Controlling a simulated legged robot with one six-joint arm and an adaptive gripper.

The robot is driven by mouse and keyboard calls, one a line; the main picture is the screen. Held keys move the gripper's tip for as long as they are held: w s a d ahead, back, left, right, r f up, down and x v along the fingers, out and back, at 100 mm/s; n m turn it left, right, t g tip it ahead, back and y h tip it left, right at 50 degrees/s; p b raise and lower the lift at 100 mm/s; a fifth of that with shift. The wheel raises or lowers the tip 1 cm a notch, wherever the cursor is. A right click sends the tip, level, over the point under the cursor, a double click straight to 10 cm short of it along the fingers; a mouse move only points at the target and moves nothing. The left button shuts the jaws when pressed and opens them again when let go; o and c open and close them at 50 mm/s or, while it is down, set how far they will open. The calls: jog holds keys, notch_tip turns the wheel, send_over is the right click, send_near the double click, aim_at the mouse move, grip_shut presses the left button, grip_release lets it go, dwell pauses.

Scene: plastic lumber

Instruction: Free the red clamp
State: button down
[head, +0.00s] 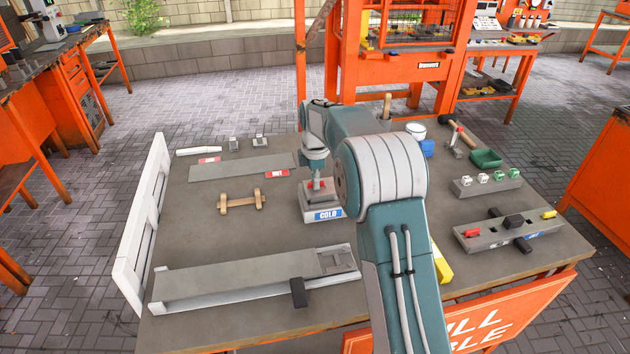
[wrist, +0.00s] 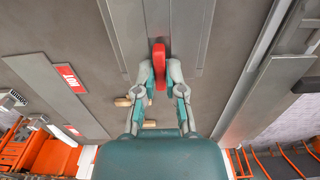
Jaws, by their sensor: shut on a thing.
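My gripper (wrist: 159,75) is shut on a rounded red piece (wrist: 160,58), seen between its fingertips in the wrist view. I cannot tell how much of a red clamp this is. In the head view my gripper (head: 317,177) points down over a grey block marked COLD (head: 328,215), and a little red shows at its tips. The fingers hide most of the held piece there, and whether it touches the block is unclear. Another small red piece (head: 473,233) sits on the grey slotted rack (head: 500,241) at the right, near black and yellow pieces.
A grey board (head: 235,169) with red labels lies behind left. A wooden piece (head: 242,201) lies left of the block. A long grey beam (head: 235,275) lies in a white tray in front. My arm hides the table's middle right.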

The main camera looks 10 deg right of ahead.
jog(key=shift+f, duration=0.1)
jog(key=c, duration=0.7)
grip_release()
notch_tip(320, 180, up, 12)
jog(key=shift+w, duration=0.1)
